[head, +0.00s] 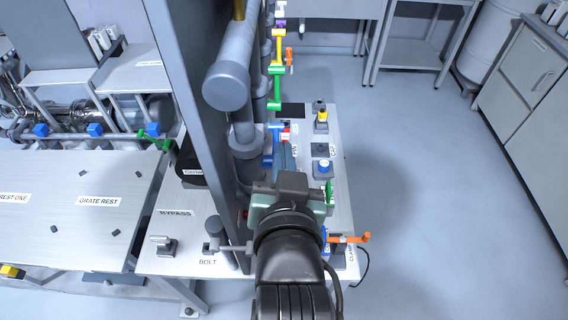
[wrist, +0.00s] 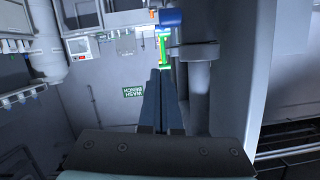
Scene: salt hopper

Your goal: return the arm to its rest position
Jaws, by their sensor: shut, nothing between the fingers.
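My arm reaches forward from the bottom centre of the head view. My gripper (head: 284,150) is over the narrow bench (head: 195,262), just right of the grey vertical pipe. Its fingers point away from me and are partly hidden behind the wrist body. In the wrist view my gripper's two dark fingers (wrist: 160,72) lie together, with nothing seen between them. A grey pipe (wrist: 197,90) stands close to the right of the fingers there.
A tall grey post (head: 190,120) and the pipe (head: 240,120) with coloured valve handles stand close left of my arm. An orange handle (head: 350,238) and a blue-topped knob (head: 323,167) are to its right. Open floor (head: 430,190) lies farther right. A plate table (head: 60,220) is at left.

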